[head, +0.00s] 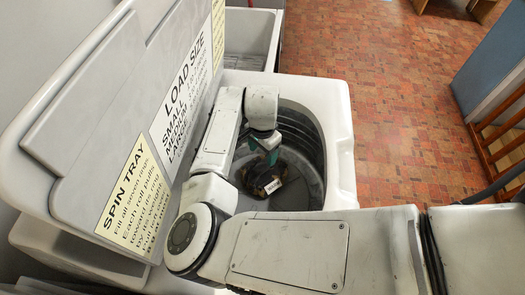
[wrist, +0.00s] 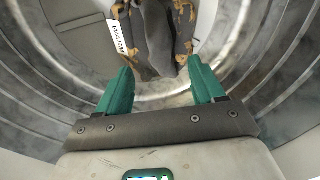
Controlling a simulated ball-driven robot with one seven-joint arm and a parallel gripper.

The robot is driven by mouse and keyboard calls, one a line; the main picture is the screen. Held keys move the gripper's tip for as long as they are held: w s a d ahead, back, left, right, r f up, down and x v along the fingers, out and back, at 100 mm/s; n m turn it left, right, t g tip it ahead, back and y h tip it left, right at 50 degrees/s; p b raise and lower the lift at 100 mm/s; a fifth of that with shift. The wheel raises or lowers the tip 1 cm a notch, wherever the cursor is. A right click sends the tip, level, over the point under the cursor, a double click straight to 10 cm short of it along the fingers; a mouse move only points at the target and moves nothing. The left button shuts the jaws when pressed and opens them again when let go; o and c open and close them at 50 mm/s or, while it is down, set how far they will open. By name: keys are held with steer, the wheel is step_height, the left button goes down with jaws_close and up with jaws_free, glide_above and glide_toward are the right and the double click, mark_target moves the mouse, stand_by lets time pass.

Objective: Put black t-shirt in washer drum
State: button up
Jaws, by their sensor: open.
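A dark cloth with tan patches (head: 262,179), which looks like the black t-shirt, lies crumpled inside the washer drum. In the wrist view the cloth (wrist: 158,42) is just beyond the fingertips. The washer drum (head: 308,180) is a round, ribbed grey tub with an open top; its ribbed wall (wrist: 50,95) also fills the sides of the wrist view. My gripper (head: 268,158) reaches down into the drum with green fingers. In the wrist view my gripper (wrist: 160,68) is open, with nothing between the fingers. The cloth's far part is cut off there.
A white label reading "WARM" (wrist: 117,36) shows beside the cloth. The raised lid (head: 110,100) with printed signs stands left of the drum. The white washer rim (head: 342,150) surrounds the opening. A sink basin (head: 248,35) is behind. Brick-patterned floor (head: 390,80) lies clear at right, near a wooden railing (head: 500,145).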

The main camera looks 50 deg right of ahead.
step_height(320, 180, up, 10)
steer(key=p, duration=0.7)
steer(key=shift+p, duration=0.35)
